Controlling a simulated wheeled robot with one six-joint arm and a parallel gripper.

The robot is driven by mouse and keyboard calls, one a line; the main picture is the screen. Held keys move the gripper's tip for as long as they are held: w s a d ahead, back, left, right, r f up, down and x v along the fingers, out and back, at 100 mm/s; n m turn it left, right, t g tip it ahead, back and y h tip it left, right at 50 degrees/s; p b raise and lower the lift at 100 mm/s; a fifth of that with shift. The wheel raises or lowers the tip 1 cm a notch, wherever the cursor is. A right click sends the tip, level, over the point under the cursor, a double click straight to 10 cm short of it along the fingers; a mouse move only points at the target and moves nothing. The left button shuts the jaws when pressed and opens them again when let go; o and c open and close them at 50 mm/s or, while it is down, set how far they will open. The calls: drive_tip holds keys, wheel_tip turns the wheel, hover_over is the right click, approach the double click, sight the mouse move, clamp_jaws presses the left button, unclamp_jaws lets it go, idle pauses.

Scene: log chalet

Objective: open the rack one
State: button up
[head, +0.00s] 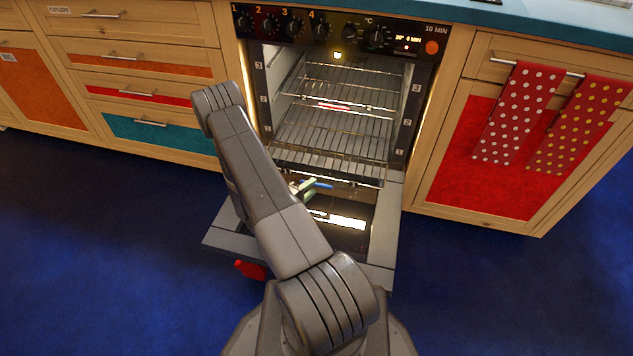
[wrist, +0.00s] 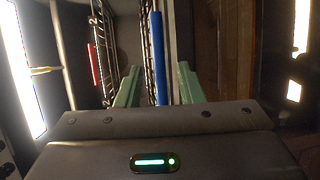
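The oven (head: 340,45) stands open with its door folded down. Wire racks (head: 335,130) are inside, between side walls marked 1, 2 and 3. A blue grip bar (head: 321,185) shows low at the oven front, apparently on the lowest rack; my arm hides part of it. The bar also shows in the wrist view (wrist: 157,58). My gripper (head: 304,188), with green fingers, is at the bar. In the wrist view my gripper (wrist: 159,67) is open, with the bar between its fingers and a gap on both sides. Contact is not visible.
The lowered oven door (head: 385,225) lies under my gripper. A red strip (head: 333,106) marks a higher rack. Drawers (head: 150,92) stand at left; a cabinet with dotted towels (head: 517,112) stands at right. Blue floor (head: 110,240) is clear on both sides.

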drive_tip(key=p+v, duration=0.1)
drive_tip(key=v, duration=0.7)
drive_tip(key=shift+s+a+r, duration=0.1)
drive_tip(key=shift+s+a, duration=0.1)
drive_tip(key=shift+s, duration=0.15)
